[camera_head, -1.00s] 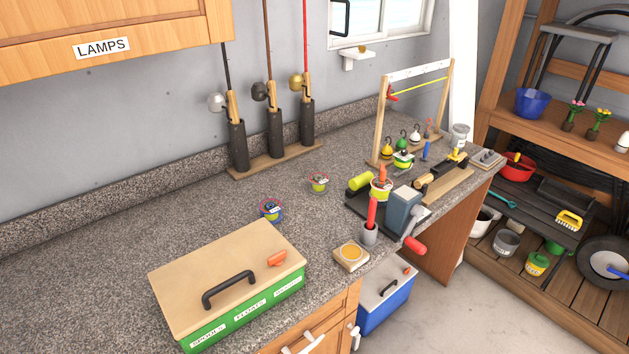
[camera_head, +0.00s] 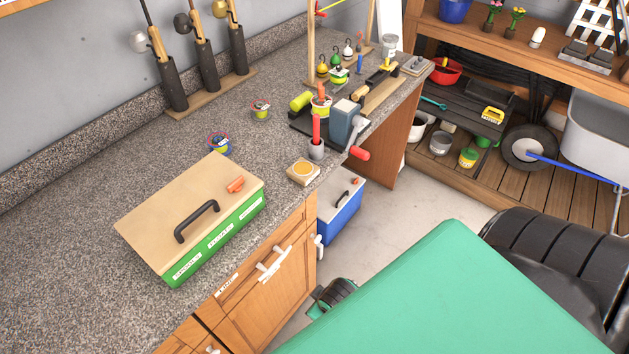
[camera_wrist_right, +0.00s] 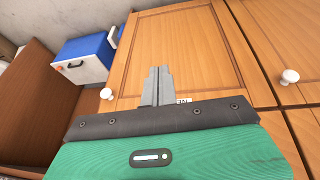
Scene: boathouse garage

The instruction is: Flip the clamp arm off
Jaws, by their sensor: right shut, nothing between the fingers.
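What looks like the clamp, black with a yellow tip (camera_head: 389,68), sits on a wooden board (camera_head: 384,95) near the far right end of the granite counter. A short wooden cylinder (camera_head: 359,91) lies at its near end. The clamp is small in the head view, so its arm's exact angle is hard to tell. In the right wrist view, my right gripper (camera_wrist_right: 159,69) is shut and empty in front of the wooden cabinet doors, well away from the clamp. My left gripper is not in view.
A grey winder with a red handle (camera_head: 361,153), a red stick in a grey cup (camera_head: 317,149) and a green box (camera_head: 218,238) stand on the counter (camera_head: 60,270). A blue cooler (camera_head: 339,216) stands on the floor below. Shelves are at the right.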

